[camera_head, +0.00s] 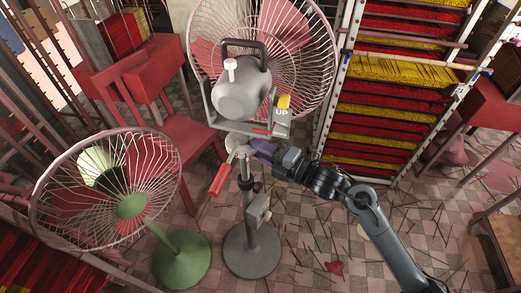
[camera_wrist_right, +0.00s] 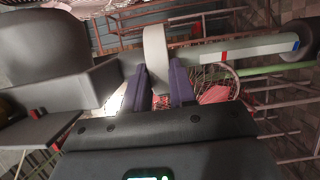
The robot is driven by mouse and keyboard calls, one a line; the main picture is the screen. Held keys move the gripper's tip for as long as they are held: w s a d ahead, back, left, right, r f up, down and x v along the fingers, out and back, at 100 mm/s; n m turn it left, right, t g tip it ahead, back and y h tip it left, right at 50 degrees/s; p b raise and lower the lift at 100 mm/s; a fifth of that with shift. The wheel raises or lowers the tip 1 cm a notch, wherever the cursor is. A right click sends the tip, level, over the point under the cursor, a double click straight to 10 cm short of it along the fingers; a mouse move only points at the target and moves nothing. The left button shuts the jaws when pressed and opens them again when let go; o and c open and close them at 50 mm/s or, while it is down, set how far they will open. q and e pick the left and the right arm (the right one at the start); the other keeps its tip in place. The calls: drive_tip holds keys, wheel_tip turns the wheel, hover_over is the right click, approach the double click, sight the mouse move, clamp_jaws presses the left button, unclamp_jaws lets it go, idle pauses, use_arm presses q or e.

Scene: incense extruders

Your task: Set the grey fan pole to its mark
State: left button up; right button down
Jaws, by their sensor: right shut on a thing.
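The grey fan stands in the middle of the head view, with a grey motor housing (camera_head: 240,95), a slim grey pole (camera_head: 248,190) and a round dark base (camera_head: 252,252). My right gripper (camera_head: 250,149) reaches in from the lower right to the top of the pole, just under the fan head. In the right wrist view its purple fingers (camera_wrist_right: 164,88) are shut on a light grey lug (camera_wrist_right: 157,48). A grey tube with a red and a blue band (camera_wrist_right: 236,50) runs beside it. A red-handled lever (camera_head: 219,179) hangs left of the pole. My left gripper is not in view.
A green fan (camera_head: 131,206) stands close on the left. A yellow UP tag (camera_head: 283,102) is on the fan bracket. A rack of red and yellow incense (camera_head: 393,73) stands right; a red chair (camera_head: 180,130) is behind. Loose sticks litter the tiled floor at right.

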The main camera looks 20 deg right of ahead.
drive_tip(key=c, duration=0.9)
unclamp_jaws()
drive_tip(key=shift+f, duration=0.1)
drive_tip(key=p+v, duration=0.2)
drive_tip(key=v, duration=0.8)
drive_tip(key=shift+s+d, duration=0.3)
